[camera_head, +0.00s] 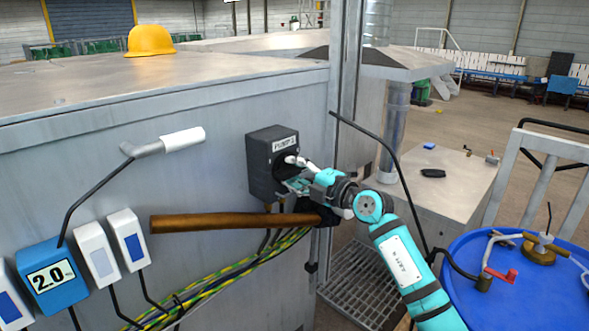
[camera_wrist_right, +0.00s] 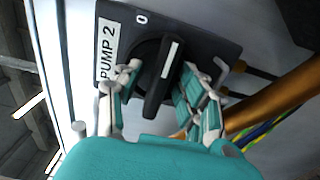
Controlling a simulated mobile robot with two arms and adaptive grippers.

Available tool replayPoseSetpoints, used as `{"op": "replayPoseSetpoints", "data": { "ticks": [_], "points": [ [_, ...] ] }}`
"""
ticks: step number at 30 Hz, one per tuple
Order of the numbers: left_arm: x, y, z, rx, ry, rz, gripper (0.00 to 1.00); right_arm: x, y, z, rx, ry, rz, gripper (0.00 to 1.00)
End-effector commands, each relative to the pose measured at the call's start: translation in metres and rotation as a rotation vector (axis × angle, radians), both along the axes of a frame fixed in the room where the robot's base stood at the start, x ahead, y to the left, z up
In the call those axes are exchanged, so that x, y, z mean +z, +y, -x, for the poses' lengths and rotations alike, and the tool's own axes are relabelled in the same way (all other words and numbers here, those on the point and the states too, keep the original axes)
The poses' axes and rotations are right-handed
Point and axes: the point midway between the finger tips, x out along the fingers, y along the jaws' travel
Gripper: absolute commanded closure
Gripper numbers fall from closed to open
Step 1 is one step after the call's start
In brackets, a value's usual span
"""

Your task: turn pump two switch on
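The pump two switch is a dark grey box (camera_head: 265,165) with a white label, fixed to the side of a grey metal cabinet. In the right wrist view its label (camera_wrist_right: 107,52) reads PUMP 2, and a 0 mark shows near the knob. The black rotary knob (camera_wrist_right: 163,78) has a white line on its handle. My right gripper (camera_head: 293,172) is at the front of the box. In the wrist view its fingers (camera_wrist_right: 165,80) are apart, one on each side of the knob handle, with gaps visible. My left gripper is not in view.
A brown rod (camera_head: 215,222) crosses just below the switch, above yellow-green cables (camera_head: 230,272). A white-handled lever (camera_head: 182,139) sticks out at left. A blue drum (camera_head: 515,285) with fittings stands at right. A yellow hard hat (camera_head: 150,40) sits on the cabinet.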

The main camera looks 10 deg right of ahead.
Motion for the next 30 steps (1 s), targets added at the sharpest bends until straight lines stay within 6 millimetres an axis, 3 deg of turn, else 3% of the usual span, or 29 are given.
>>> {"op": "replayPoseSetpoints", "data": {
  "ticks": [9, 18, 30],
  "points": [
    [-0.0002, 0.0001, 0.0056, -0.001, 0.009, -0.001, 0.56, 0.0000, 0.0014, -0.0021, 0.000, 0.000, 0.000, 0.62],
    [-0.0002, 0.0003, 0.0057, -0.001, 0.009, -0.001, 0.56, -0.0001, 0.0011, -0.0019, 0.000, 0.000, 0.000, 1.00],
    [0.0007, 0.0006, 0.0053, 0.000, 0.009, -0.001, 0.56, -0.0003, 0.0010, -0.0019, 0.000, -0.019, 0.031, 1.00]
  ]
}}
